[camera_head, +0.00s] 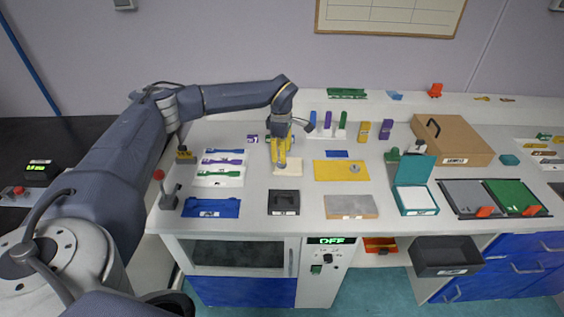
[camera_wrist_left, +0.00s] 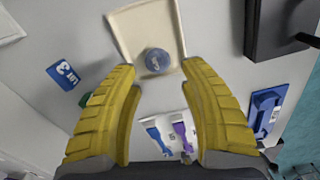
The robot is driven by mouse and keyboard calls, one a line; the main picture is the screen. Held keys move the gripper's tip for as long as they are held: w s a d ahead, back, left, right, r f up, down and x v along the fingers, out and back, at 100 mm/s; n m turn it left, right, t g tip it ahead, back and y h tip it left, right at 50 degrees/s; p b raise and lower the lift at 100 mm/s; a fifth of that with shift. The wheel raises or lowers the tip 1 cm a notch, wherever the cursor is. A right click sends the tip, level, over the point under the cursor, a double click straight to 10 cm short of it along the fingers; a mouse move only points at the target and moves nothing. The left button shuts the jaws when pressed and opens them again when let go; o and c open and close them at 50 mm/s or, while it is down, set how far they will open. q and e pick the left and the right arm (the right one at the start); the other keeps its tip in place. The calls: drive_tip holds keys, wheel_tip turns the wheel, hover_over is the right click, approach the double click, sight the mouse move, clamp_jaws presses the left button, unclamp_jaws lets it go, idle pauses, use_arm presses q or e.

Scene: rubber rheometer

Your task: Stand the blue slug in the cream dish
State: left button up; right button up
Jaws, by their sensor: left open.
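The blue slug (camera_wrist_left: 157,61) shows in the left wrist view as a round, marked end facing the camera. It lies within the outline of the cream dish (camera_wrist_left: 137,25), close to the dish's near side, and looks upright. In the head view the cream dish (camera_head: 293,168) is partly behind my left gripper (camera_head: 282,160), and I cannot make out the slug there. My left gripper's yellow fingers (camera_wrist_left: 158,72) are spread apart, pointing down at the dish, with the slug between and beyond the tips and not gripped. My right gripper is not in view.
A black block (camera_head: 284,203), a blue tray (camera_head: 211,207) and a grey plate (camera_head: 350,207) lie in front. Several upright coloured pieces stand behind.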

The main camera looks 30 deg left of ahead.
use_arm(q)
wheel_tip(320, 180, up, 7)
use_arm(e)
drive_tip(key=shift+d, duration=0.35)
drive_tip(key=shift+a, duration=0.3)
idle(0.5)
